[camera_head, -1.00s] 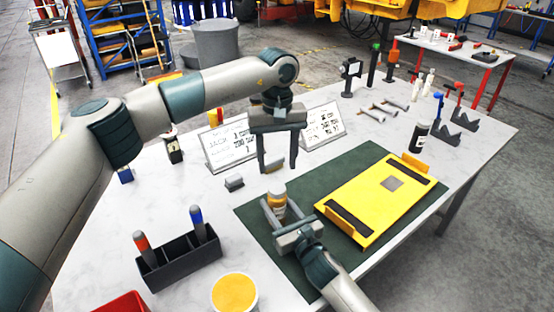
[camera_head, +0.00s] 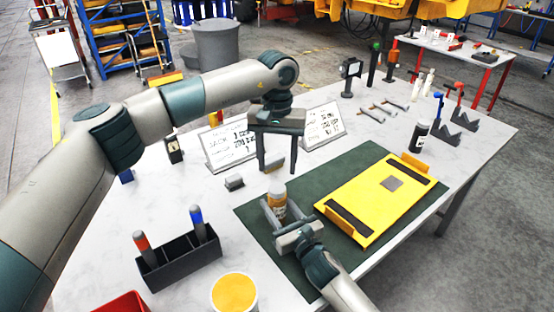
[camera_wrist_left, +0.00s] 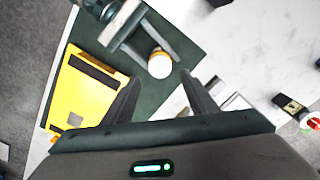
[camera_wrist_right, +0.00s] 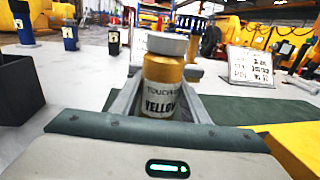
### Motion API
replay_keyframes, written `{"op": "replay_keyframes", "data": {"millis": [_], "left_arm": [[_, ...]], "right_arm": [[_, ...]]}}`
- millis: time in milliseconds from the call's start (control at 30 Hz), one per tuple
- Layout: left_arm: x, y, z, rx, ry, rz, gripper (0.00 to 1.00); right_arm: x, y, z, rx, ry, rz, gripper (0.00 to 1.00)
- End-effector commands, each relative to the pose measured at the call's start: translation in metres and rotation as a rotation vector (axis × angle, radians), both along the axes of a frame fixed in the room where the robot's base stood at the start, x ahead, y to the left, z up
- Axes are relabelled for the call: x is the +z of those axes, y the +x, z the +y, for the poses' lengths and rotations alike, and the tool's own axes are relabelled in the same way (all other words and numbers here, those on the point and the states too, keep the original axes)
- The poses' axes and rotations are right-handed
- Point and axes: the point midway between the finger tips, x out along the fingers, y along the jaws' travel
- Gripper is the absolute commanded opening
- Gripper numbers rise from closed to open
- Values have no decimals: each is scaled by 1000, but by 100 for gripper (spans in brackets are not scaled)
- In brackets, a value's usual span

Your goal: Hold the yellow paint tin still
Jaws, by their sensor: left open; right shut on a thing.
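The yellow paint tin (camera_head: 279,197) is a small yellow-brown jar with a grey lid and a label reading YELLOW. It stands upright at the left part of the green mat (camera_head: 255,229). My right gripper (camera_head: 276,206) is shut on it, a finger on each side, low around its body. The right wrist view shows the tin (camera_wrist_right: 163,88) upright between the fingers. My left gripper (camera_head: 278,170) is open and empty, fingers pointing down, above and behind the tin. In the left wrist view the tin's pale lid (camera_wrist_left: 160,65) shows beyond the open fingertips, apart from them.
A yellow plate with dark strips (camera_head: 374,208) lies on the mat to the right. A black holder with red and blue handled tools (camera_head: 180,262) and a white pot of yellow (camera_head: 234,294) stand at front left. Printed cards (camera_head: 230,145) stand behind the left gripper.

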Motion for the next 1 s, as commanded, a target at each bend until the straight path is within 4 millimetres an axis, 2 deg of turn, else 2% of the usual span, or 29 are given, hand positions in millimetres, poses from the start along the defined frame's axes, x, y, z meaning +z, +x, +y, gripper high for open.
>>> {"op": "replay_keyframes", "data": {"millis": [600,1000], "left_arm": [[-68,0,0,1,1,1,52],[-74,0,0,1,0,0,52]], "right_arm": [[-2,0,0,0,-1,3,0],[-2,0,0,0,-1,3,0]]}}
